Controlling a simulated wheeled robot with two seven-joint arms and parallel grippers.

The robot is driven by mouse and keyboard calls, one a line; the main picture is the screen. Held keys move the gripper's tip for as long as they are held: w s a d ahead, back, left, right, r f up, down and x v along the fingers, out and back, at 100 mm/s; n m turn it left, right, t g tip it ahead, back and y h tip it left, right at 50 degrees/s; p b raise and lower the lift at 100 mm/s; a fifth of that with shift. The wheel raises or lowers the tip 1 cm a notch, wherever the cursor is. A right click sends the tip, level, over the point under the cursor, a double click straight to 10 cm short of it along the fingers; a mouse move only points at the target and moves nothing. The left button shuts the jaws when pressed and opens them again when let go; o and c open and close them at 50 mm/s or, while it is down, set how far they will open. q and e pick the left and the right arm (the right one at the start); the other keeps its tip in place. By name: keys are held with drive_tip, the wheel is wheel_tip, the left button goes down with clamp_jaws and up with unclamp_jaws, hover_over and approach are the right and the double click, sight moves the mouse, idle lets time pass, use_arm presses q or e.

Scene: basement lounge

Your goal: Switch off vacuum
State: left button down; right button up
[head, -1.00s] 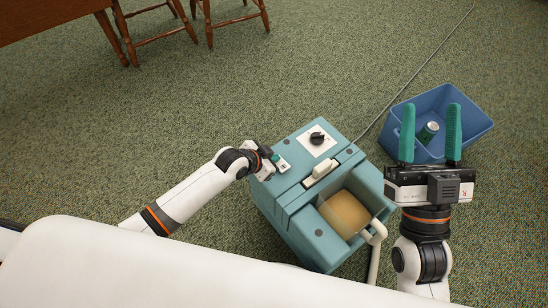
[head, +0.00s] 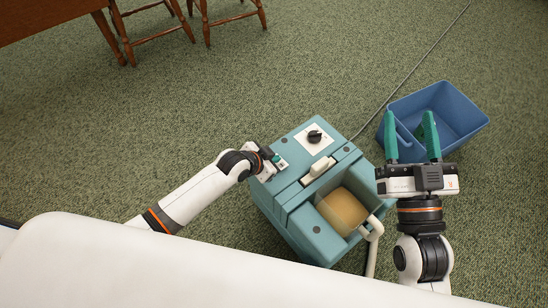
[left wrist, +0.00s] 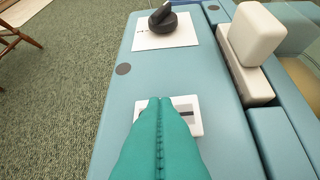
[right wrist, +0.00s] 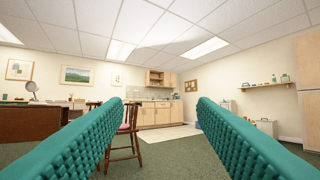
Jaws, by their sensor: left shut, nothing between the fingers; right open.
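The vacuum (head: 288,213) is a teal box-shaped machine on the carpet. On its top are a black knob (head: 315,136) on a white plate, a pale lever block (head: 318,168) and a small white-framed switch (head: 283,164). My left gripper (head: 275,157) is shut and empty, its fingertips down at the switch. In the left wrist view the teal fingers (left wrist: 160,100) cover much of the white switch frame (left wrist: 195,117); whether they touch it I cannot tell. My right gripper (head: 408,115) is open and empty, right of the vacuum in the head view.
A blue bin (head: 463,115) stands on the carpet behind my right gripper. A pale hose (head: 373,245) leaves the vacuum's front, and a thin cord (head: 415,77) runs away behind it. A wooden table (head: 45,15) and chairs (head: 150,25) stand at the far left. Carpet between is clear.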

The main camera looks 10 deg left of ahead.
use_arm(q)
drive_tip(key=shift+d, duration=0.1)
use_arm(e)
drive_tip(key=shift+w+f+h, duration=0.1)
drive_tip(key=shift+f+h, duration=0.2)
drive_tip(key=shift+f, duration=0.1)
use_arm(q)
drive_tip(key=shift+r, duration=0.15)
use_arm(e)
drive_tip(key=shift+w+f+g, duration=0.1)
drive_tip(key=shift+g, duration=0.2)
